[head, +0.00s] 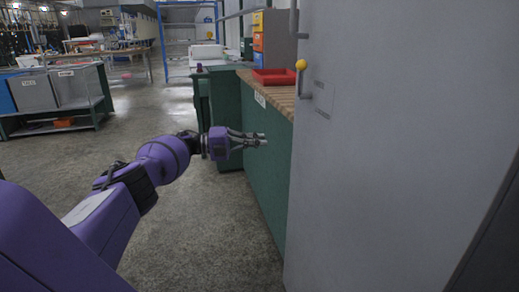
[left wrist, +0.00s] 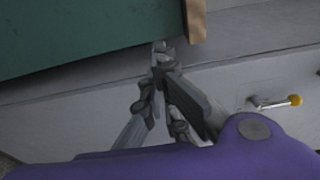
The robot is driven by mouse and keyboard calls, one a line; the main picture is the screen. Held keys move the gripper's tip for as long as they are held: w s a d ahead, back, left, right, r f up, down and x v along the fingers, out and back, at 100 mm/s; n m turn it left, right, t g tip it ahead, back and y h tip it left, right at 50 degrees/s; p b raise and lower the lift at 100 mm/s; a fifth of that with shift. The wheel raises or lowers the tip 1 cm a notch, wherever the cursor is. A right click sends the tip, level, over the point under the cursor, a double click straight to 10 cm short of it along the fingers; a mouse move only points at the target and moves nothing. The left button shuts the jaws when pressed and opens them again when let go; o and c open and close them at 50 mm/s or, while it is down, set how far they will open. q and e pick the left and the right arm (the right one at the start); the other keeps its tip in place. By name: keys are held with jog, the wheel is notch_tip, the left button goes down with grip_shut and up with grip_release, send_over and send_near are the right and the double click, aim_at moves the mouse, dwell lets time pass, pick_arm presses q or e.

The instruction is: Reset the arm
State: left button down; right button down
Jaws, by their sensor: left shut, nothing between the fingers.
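My left arm (head: 120,205) is purple and reaches in from the lower left in the head view. My left gripper (head: 262,139) is stretched out in front of the green side of the workbench (head: 262,190), with its fingers together and nothing in them. In the left wrist view my left gripper (left wrist: 162,50) also shows with its fingertips together and empty. My right gripper is in neither view.
A tall grey cabinet (head: 400,150) with a yellow-knobbed handle (head: 301,66) fills the right side. A red tray (head: 274,77) lies on the wooden benchtop. Grey bins (head: 33,93) stand on a rack at left. The concrete floor (head: 215,235) between is clear.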

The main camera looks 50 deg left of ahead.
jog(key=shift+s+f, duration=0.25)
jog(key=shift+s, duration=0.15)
